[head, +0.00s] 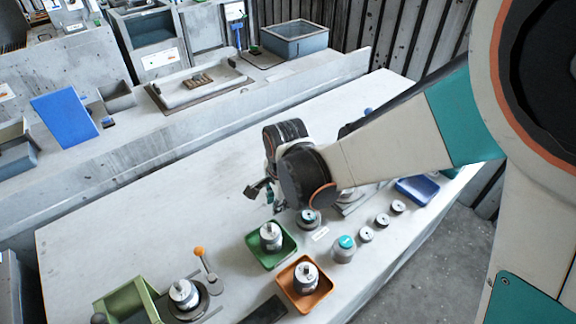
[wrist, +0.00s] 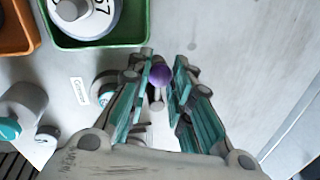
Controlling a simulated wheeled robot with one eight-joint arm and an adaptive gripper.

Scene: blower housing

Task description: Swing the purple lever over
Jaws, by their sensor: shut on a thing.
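The purple lever's round knob (wrist: 160,75) shows in the wrist view between the fingers of my gripper (wrist: 165,64). The fingers are shut on the lever, one on each side of the knob. The lever's lower part and its base are mostly hidden by the fingers and my wrist. In the head view my gripper (head: 264,196) is low over the pale table, behind the green tray. The purple lever cannot be made out there.
A green tray (wrist: 146,28) holding a metal weight is close by; it also shows in the head view (head: 257,264). An orange tray (head: 306,309), a teal-capped jar (head: 344,250) and several small discs lie nearby. An orange-knobbed lever (head: 202,261) stands at front left. The table's left middle (head: 150,200) is clear.

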